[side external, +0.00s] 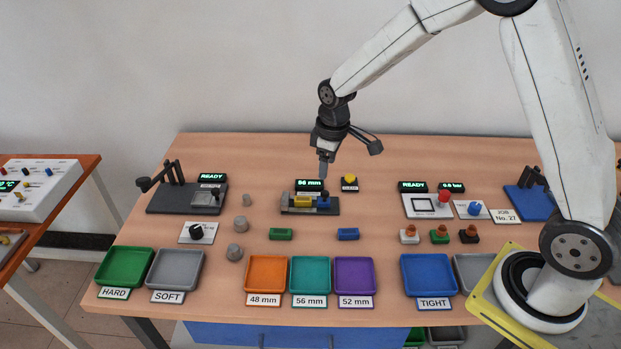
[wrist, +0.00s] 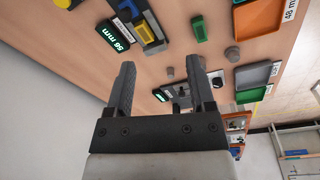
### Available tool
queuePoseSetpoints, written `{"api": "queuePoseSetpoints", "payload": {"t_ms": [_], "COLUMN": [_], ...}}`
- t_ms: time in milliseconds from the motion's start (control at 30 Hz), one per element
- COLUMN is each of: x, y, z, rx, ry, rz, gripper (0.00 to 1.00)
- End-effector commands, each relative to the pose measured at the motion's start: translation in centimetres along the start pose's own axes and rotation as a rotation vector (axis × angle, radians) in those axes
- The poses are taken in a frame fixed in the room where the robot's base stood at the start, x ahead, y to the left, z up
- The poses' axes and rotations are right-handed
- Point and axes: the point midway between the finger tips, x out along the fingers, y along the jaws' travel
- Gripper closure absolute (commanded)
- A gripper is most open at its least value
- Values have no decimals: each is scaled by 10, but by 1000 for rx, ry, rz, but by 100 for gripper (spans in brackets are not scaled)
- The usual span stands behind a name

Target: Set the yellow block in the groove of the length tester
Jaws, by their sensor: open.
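The length tester (side external: 289,211) is a dark fixture at the table's middle, with a blue part (side external: 323,202) at its right. The yellow block (side external: 303,200) lies lengthwise in the tester, beside the blue part. Its display (side external: 309,184) reads 56 mm. My gripper (side external: 323,173) is above the tester's right part, apart from the block. In the wrist view my gripper (wrist: 162,66) has its two fingers wide apart with nothing between them. The yellow block (wrist: 144,32) also shows there, in the tester near the top.
A yellow button (side external: 350,179) stands right behind the tester. Green (side external: 281,234) and blue (side external: 347,234) blocks lie in front of it. Trays marked 48 mm (side external: 249,289), 56 mm (side external: 293,289) and 52 mm (side external: 337,289) line the front. Grey cylinders stand to the left.

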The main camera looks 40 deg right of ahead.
Motion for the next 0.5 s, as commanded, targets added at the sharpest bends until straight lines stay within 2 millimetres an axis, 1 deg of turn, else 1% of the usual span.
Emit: {"api": "queuePoseSetpoints", "payload": {"t_ms": [33,200,500], "x": [-7,-21,-35], "y": [-6,-27,-64], "z": [11,47,116], "rx": [30,147,345], "ry": [10,43,100], "rz": [5,17,27], "gripper": [30,30,30]}}
